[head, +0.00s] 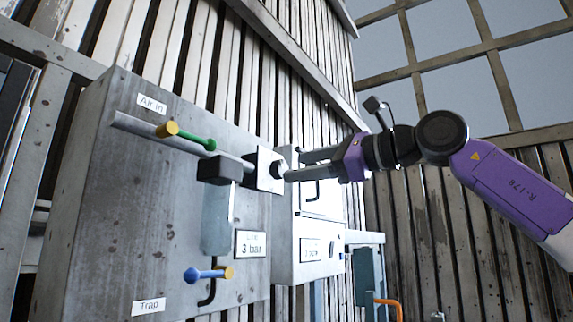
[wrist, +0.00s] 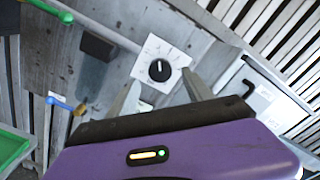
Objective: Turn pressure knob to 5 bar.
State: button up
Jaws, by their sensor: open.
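The pressure knob (wrist: 159,70) is a round black knob with a white pointer mark, on a white square dial plate (wrist: 178,56). In the wrist view it lies just beyond and between my open fingers. I cannot tell whether a finger touches the knob. The dial numbers are too small to read. A label (head: 251,244) reads 3 bar.
A grey panel (head: 110,220) carries a pipe with a green-handled valve (head: 190,137), a black block (head: 222,170) with a clear bowl (head: 217,222), and a blue-handled valve (head: 205,274) at the trap. A pale box (head: 318,240) with a handle stands right of the knob.

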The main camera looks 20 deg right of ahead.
aim_at(283, 169)
jog(key=shift+p+x, duration=0.6)
jog(key=shift+x, duration=1.6)
jog(key=shift+c, duration=0.2)
grip_shut()
